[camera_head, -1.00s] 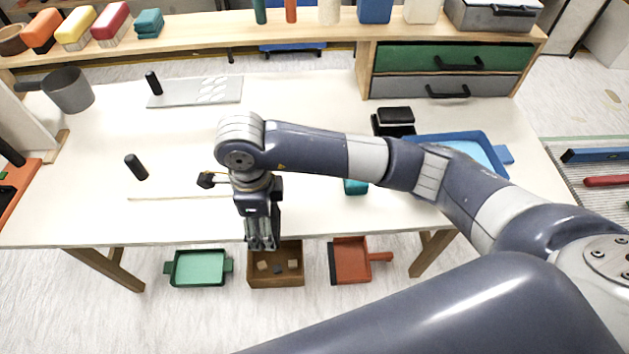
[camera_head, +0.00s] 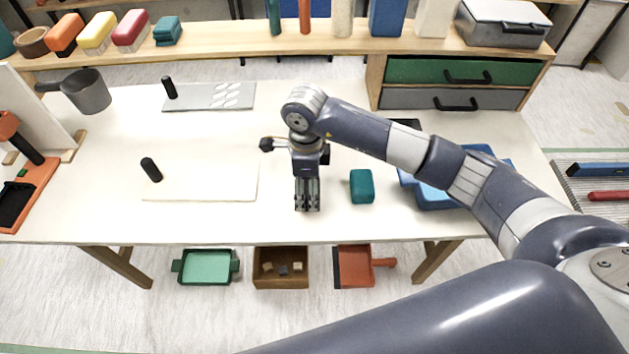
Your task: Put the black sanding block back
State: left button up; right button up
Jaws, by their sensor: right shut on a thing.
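My right gripper (camera_head: 307,207) points down over the front middle of the white table (camera_head: 330,130). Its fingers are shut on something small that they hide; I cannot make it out. A black item (camera_head: 406,123), possibly the black sanding block, lies on the table below the drawers; my right arm hides most of it. A teal block (camera_head: 362,186) lies right of the gripper, apart from it. My left gripper is out of view.
A blue tray (camera_head: 437,200) lies partly under my arm. A white board with a black handle (camera_head: 151,170) lies left of the gripper. A shelf (camera_head: 225,47) with several coloured blocks runs along the back. A wooden box (camera_head: 281,283) is below the front edge.

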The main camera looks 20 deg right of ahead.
jog(key=shift+w+d+p, duration=0.45)
jog(key=shift+w+d, duration=0.6)
jog(key=shift+d, duration=0.2)
notch_tip(320, 180, down, 3)
jog(key=shift+a+f+p, duration=0.1)
jog(key=shift+f+p, duration=0.05)
jog(key=shift+p, duration=0.3)
jog(key=shift+s, duration=0.1)
jog(key=shift+f, duration=0.1)
jog(key=shift+f+b, duration=0.3)
jog(key=shift+b, duration=0.1)
jog(key=o, duration=1.1)
jog(key=shift+r, duration=0.1)
